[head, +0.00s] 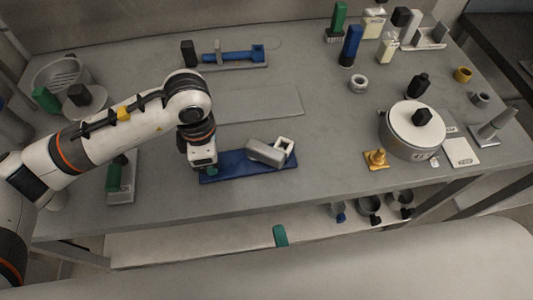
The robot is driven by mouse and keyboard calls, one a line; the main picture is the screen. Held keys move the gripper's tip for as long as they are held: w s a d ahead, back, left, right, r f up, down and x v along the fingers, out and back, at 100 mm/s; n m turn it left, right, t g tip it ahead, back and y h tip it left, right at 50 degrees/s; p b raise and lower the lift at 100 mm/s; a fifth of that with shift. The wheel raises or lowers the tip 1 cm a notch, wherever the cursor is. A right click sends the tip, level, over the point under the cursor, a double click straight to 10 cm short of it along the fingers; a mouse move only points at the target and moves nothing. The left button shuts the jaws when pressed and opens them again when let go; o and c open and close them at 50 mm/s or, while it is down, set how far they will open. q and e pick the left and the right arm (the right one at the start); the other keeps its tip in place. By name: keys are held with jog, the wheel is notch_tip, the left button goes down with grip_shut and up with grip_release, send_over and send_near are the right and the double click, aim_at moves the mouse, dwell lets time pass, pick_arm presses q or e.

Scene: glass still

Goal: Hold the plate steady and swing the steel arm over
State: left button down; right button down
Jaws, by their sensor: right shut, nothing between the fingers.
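The blue plate (235,168) lies flat near the front edge of the table. The short grey steel arm (264,153) lies slantwise over its right part, beside a pale square block with an opening (286,145). My left gripper (211,171) points down at the plate's left end. Its fingertips are mostly hidden, so I cannot tell whether they grip the plate.
A white round pot (412,132) and a yellow piece (376,158) stand to the right. A blue clamp-like tool (232,57) lies at the back. A green-handled item (115,178) lies at the left. A bare grey sheet (260,103) lies behind the plate.

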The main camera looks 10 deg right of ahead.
pick_arm(q)
jog(key=shift+f, duration=0.1)
jog(key=c, duration=1)
grip_release()
jog(key=shift+o, duration=0.5)
jog(key=o, duration=0.9)
jog(key=shift+r, duration=0.35)
jog(key=shift+r+p, duration=0.35)
jog(key=shift+r, duration=0.85)
